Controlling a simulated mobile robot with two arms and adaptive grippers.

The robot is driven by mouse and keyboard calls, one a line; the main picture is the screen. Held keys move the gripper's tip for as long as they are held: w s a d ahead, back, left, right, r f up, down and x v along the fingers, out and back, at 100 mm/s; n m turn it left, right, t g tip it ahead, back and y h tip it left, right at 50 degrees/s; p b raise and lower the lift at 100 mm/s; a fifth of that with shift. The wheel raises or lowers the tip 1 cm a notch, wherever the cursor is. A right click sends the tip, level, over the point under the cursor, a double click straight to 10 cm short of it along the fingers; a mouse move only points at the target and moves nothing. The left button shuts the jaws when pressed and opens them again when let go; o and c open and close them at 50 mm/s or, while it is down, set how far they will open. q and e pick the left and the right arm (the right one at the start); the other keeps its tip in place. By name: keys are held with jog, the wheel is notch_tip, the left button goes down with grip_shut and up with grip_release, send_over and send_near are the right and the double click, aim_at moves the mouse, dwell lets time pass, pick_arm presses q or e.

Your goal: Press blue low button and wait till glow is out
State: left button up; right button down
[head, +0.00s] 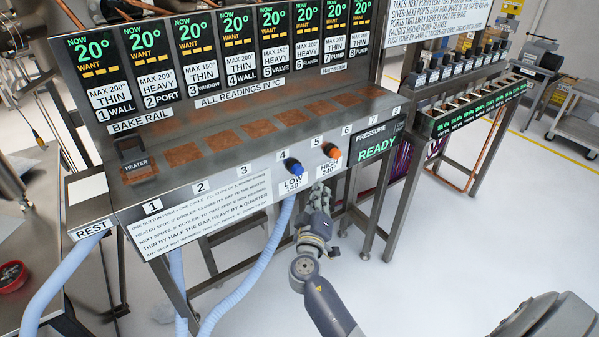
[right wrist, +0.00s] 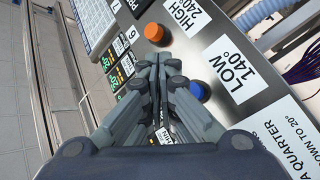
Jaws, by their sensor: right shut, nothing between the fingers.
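The blue LOW 140° button (head: 294,167) sits on the sloped front panel of the bake rail, left of the orange HIGH 240° button (head: 331,151). I cannot tell whether the blue button is lit. My right gripper (head: 320,190) is shut and empty, just in front of the panel, below and right of the blue button. In the right wrist view, the shut fingers (right wrist: 158,68) point at the panel, with the blue button (right wrist: 197,91) right of them and the orange button (right wrist: 153,31) above. I see no contact with either button. My left gripper is out of view.
Displays (head: 194,43) above the rail all read 20°. The heater (head: 136,161) stands at the rail's left end, before the numbered spots. The pressure sign (head: 379,146) reads READY. Blue hoses (head: 250,275) hang below the panel. A second bench (head: 470,109) stands at right; floor before it is clear.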

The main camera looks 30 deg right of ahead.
aim_at(297, 169)
jog(key=shift+w+a+b, duration=0.2)
jog(key=shift+w+b, duration=0.85)
jog(key=shift+w, duration=1.55)
jog(key=shift+w+b, duration=0.45)
jog(key=shift+b, duration=0.1)
